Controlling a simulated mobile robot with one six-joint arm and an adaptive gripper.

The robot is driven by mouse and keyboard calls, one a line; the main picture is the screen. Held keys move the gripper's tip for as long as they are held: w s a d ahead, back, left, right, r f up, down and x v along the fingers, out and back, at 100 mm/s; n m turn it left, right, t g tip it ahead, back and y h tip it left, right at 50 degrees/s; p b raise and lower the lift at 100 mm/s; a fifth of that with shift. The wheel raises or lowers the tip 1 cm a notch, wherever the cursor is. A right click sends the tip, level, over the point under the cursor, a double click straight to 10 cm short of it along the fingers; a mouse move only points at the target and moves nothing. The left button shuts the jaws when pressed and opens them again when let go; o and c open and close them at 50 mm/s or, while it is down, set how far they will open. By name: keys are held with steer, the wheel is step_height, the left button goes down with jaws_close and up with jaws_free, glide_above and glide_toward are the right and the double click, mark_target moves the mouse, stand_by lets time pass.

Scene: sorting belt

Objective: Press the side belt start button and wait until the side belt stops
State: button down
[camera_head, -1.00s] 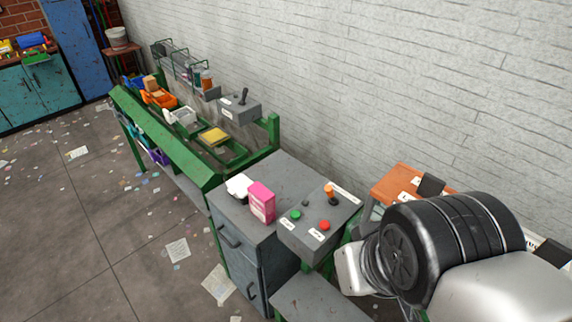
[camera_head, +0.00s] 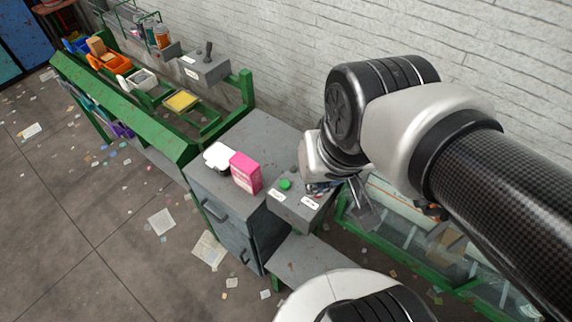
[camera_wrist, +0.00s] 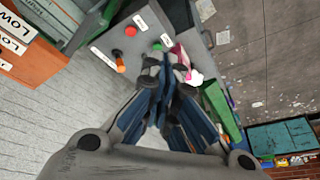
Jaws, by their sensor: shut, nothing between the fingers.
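A grey control box (camera_head: 300,209) with white labels stands beside the grey cabinet. Its green button (camera_head: 285,184) is visible in the head view; my arm hides the red button and orange-topped lever there. The wrist view shows the green button (camera_wrist: 157,46), red button (camera_wrist: 131,31) and orange-topped lever (camera_wrist: 119,61). The label text is too small to read. My gripper (camera_wrist: 164,68) is shut and empty, its fingertips close to the green button in that view. I cannot tell whether they touch the box. A green-framed belt (camera_head: 430,240) lies partly behind my arm; its motion cannot be told.
A pink box (camera_head: 245,172) and a white object (camera_head: 218,156) sit on the grey cabinet (camera_head: 250,135), close to the control box. A green-framed bench (camera_head: 130,125) with bins stands left. A second grey lever box (camera_head: 205,68) is farther back. The left floor is open, with scattered paper.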

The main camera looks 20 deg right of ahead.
steer(key=w+f+m+g+p, duration=0.1)
steer(key=w+f+m+g, duration=0.3)
steer(key=w, duration=0.6)
steer(key=m+t+p, duration=0.1)
steer(key=m, duration=0.4)
glide_above(288, 181)
steer(key=s, duration=0.1)
step_height(288, 181, down, 8)
steer(key=shift+s+d+r+y, duration=0.1)
steer(key=shift+d+y, duration=0.2)
steer(key=shift+d, duration=0.1)
steer(key=f+b, duration=0.1)
steer(key=f, duration=0.3)
steer(key=f+b, duration=0.2)
steer(key=f, duration=0.3)
steer(key=w+f+b, duration=0.1)
steer(key=f, duration=0.4)
steer(key=shift+w+a, duration=0.1)
steer(key=shift+a, duration=0.25)
steer(key=shift+b, duration=0.3)
